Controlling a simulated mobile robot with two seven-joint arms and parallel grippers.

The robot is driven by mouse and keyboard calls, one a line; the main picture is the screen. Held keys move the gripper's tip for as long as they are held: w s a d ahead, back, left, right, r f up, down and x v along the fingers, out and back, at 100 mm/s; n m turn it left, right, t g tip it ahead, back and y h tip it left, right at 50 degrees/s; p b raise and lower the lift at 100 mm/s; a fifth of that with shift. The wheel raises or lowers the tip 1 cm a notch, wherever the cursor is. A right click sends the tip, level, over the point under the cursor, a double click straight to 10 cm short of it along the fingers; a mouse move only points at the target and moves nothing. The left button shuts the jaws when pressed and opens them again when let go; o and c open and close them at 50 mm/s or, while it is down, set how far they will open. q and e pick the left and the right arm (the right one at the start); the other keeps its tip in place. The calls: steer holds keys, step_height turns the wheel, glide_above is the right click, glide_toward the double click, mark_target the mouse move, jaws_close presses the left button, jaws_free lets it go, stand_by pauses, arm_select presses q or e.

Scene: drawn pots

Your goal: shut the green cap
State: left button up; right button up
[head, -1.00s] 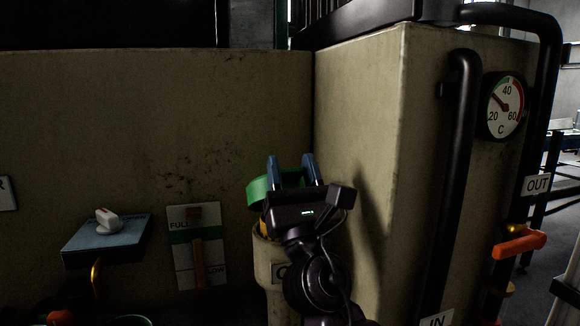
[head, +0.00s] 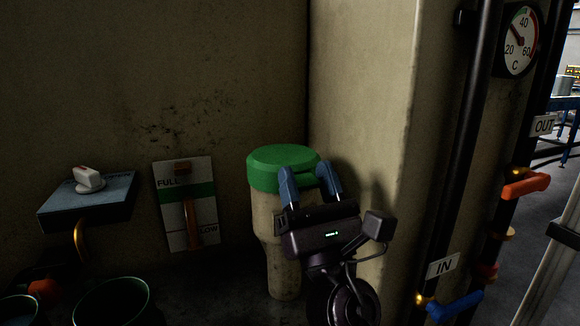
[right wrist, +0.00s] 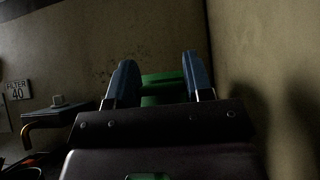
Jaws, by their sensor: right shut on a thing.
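The green cap (head: 278,162) lies level across the top of a beige filler neck (head: 264,215), down over its mouth. My right gripper (head: 306,171) is at the cap's front right edge, its blue fingers on either side of a green part and shut on it. In the right wrist view, green parts of the cap (right wrist: 163,78) show between the two fingers. The gripper body hides part of the neck and its label. My left gripper is not in view.
A beige wall block with dark pipes (head: 474,130) stands close on the right, with a dial (head: 519,42), an orange handle (head: 525,186) and a blue handle (head: 455,308). A level gauge (head: 185,204) and a blue shelf with a white knob (head: 88,179) are left.

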steer(key=shift+w+f, duration=0.1)
steer(key=shift+f, duration=0.65)
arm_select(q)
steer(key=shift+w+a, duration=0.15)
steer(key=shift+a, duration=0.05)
arm_select(e)
steer(key=shift+f, duration=0.2)
arm_select(q)
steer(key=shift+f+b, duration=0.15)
steer(key=shift+b, duration=0.15)
arm_select(e)
steer(key=shift+f, duration=0.1)
steer(key=o, duration=1.2)
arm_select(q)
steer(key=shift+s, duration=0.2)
arm_select(e)
steer(key=shift+o, duration=0.4)
steer(key=shift+r, duration=0.3)
